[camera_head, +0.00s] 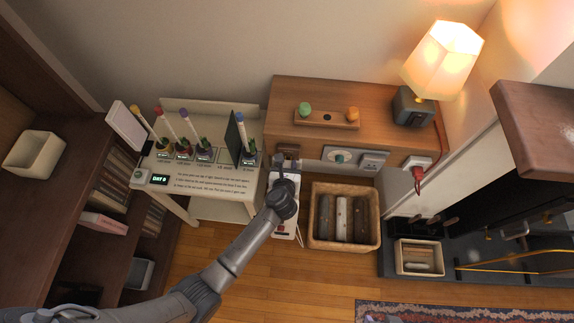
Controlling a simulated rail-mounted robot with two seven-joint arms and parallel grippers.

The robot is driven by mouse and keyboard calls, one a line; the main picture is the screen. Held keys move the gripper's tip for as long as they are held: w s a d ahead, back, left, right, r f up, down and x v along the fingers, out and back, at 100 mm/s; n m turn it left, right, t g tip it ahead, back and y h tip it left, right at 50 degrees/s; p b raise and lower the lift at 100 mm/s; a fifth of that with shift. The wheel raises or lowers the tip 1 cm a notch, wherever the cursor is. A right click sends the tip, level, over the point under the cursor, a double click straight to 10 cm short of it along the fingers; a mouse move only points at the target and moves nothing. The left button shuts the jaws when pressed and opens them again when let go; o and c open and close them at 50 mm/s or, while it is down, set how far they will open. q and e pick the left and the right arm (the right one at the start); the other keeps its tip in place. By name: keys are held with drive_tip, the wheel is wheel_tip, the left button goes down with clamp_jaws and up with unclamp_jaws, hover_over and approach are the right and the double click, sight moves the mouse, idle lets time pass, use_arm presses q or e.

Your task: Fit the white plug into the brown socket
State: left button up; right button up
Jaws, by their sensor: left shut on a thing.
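My left arm reaches in from the lower left. Its gripper (287,164) is at the front face of the wooden cabinet, beneath a small brown block that looks like the brown socket (287,149). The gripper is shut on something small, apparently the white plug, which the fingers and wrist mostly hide. I cannot tell whether the plug touches the socket or is in it. My right gripper is not in view.
A white power strip (286,229) lies below my wrist. A wicker basket of logs (314,242) stands right of it. A grey panel (329,153) and a red plug (417,176) are to the right. A white plant stand (218,208) is close on the left.

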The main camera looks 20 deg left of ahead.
use_arm(q)
drive_tip(key=shift+w+a, duration=0.2)
drive_tip(key=shift+w, duration=0.35)
drive_tip(key=shift+w+a, duration=0.15)
drive_tip(key=shift+w, duration=0.4)
drive_tip(key=o, duration=1.1)
drive_tip(key=shift+c, duration=0.2)
